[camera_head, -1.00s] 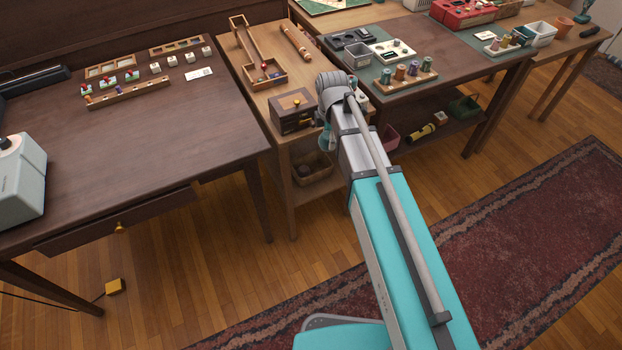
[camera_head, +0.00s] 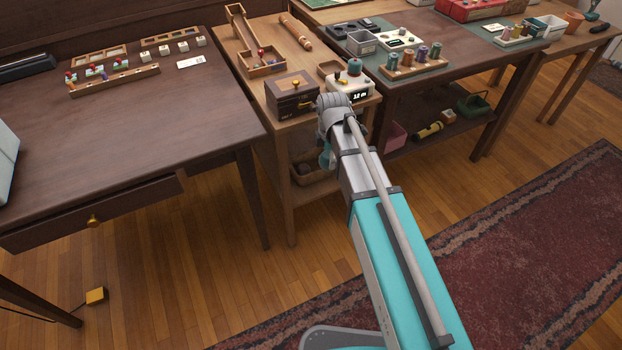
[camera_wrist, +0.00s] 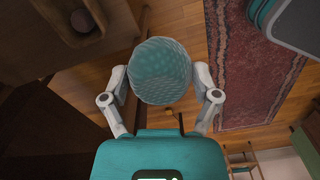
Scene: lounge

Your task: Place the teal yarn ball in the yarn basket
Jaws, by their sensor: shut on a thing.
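The teal yarn ball (camera_wrist: 158,72) is between the two fingers of my gripper (camera_wrist: 160,82) in the wrist view, with a finger touching each side. In the head view my gripper (camera_head: 326,158) is mostly hidden behind my wrist, in front of the small side table's lower shelf; a bit of teal shows there. The yarn basket (camera_head: 318,181) sits on that shelf, brown and partly hidden by my arm, with a dark ball in it. A brown container (camera_wrist: 88,40) with a dark round ball is at the upper left of the wrist view, beside and apart from the yarn ball.
The side table's top (camera_head: 270,72) is above the basket, with a wooden box (camera_head: 292,97) and a white scale (camera_head: 350,88) near its front. Table legs flank the shelf. A dark desk (camera_head: 150,130) stands left. Open floor and a red rug (camera_head: 530,230) lie in front.

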